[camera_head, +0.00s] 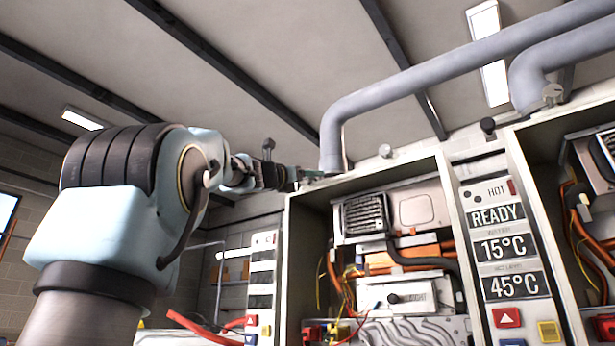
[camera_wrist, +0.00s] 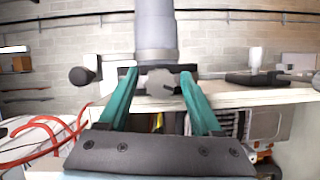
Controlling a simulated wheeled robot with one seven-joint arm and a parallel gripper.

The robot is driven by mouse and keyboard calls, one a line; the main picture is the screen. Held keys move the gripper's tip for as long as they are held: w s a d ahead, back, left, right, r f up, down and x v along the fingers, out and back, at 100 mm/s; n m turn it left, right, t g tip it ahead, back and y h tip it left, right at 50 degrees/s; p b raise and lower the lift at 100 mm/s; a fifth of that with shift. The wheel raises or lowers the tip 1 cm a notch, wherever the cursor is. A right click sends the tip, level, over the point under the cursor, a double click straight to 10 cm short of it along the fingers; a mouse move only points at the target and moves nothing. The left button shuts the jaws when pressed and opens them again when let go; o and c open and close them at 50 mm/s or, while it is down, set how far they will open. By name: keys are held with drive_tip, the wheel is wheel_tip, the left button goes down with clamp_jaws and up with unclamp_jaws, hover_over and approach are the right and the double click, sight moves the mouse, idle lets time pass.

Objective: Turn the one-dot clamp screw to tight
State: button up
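A grey screw head (camera_wrist: 162,82) sits at the foot of a thick grey pipe (camera_wrist: 156,30) in the wrist view, against a dark clamp block. I cannot make out any dots on it, so I cannot tell whether it is the one-dot screw. My gripper (camera_wrist: 158,77) has its two teal fingers apart, one on each side of this screw head. I see gaps between the fingers and the screw, and cannot tell how deep they reach. In the head view my gripper (camera_head: 312,178) is beside the pipe foot at the open heater's top left corner, and the screw is hidden.
The open heater cabinet (camera_head: 440,200) holds wires and pipes. A pale knob (camera_head: 385,150) and a black knob (camera_head: 488,125) stand along the top. In the wrist view a black knob (camera_wrist: 82,76) is left of the pipe. Red cables (camera_wrist: 45,130) hang at lower left.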

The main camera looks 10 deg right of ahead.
drive_tip(key=b+v, duration=0.6)
drive_tip(key=v, duration=0.5)
drive_tip(key=shift+b, duration=0.3)
